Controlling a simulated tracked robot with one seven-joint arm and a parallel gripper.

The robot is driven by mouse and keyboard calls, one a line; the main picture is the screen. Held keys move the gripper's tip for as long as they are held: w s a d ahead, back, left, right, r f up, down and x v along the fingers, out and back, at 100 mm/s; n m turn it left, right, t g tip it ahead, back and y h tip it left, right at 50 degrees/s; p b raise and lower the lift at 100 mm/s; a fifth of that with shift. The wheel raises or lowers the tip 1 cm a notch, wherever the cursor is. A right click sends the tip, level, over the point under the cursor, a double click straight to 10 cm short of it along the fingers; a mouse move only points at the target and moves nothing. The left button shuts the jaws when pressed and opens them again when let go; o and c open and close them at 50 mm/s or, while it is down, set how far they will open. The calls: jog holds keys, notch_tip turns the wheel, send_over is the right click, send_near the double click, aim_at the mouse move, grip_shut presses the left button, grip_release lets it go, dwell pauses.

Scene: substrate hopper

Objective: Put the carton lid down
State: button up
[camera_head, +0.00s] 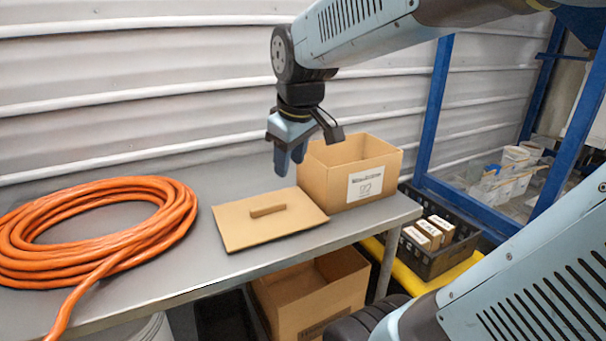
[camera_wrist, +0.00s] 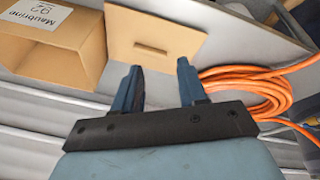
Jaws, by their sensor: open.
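The carton lid (camera_head: 245,226) lies flat on the grey table, with a raised bar handle (camera_head: 267,211) across its middle. In the wrist view the lid (camera_wrist: 170,32) lies beyond the fingertips, with bare table around part of it. The open carton (camera_head: 338,176) stands upright just to the right of the lid, with a white label on its front; it also shows in the wrist view (camera_wrist: 60,50). My gripper (camera_head: 290,160) is open and empty, above and behind the lid and to the left of the carton. Its two fingers (camera_wrist: 160,82) are apart with nothing between them.
A coiled orange hose (camera_head: 100,265) covers the left of the table (camera_head: 205,275). Below are another open box (camera_head: 312,298) and a black crate (camera_head: 432,262) holding small boxes. A blue frame (camera_head: 432,120) stands at right; a corrugated wall (camera_head: 130,85) closes the back.

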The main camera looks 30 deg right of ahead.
jog(key=s+m+t, duration=0.1)
jog(key=s+m, duration=0.4)
jog(key=s, duration=0.2)
jog(key=shift+s+t, duration=0.3)
jog(key=shift+s, duration=0.05)
